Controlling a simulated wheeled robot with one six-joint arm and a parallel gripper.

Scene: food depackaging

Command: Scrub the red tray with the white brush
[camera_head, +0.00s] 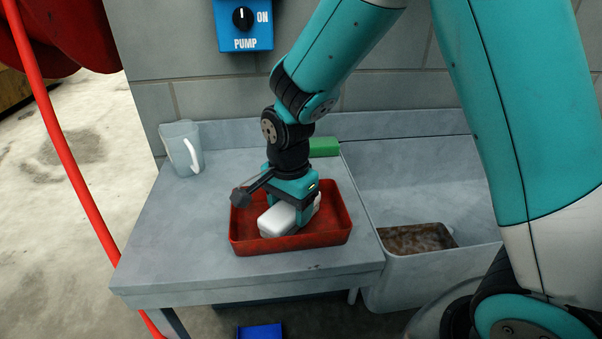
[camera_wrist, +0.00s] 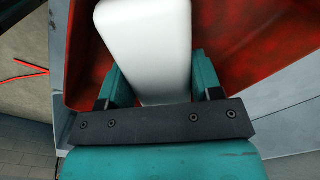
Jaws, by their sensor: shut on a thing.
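The red tray (camera_head: 335,236) lies on the grey metal counter, with darker patches on its surface. The white brush (camera_head: 277,221) is inside the tray, low over its floor. My gripper (camera_head: 303,208) is over the tray and shut on the brush. In the wrist view my gripper (camera_wrist: 160,90) has a teal finger on each side of the white brush (camera_wrist: 150,40), and the red tray (camera_wrist: 235,45) shows behind it. The underside of the brush is hidden, so I cannot tell whether it touches the tray floor.
A grey jug (camera_head: 181,148) stands at the counter's back left. A green block (camera_head: 323,147) lies behind the tray. To the right is a sink (camera_head: 400,200) holding a brown-stained tray (camera_head: 418,238). A blue pump switch (camera_head: 244,24) is on the wall. A red hose (camera_head: 70,165) hangs at left.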

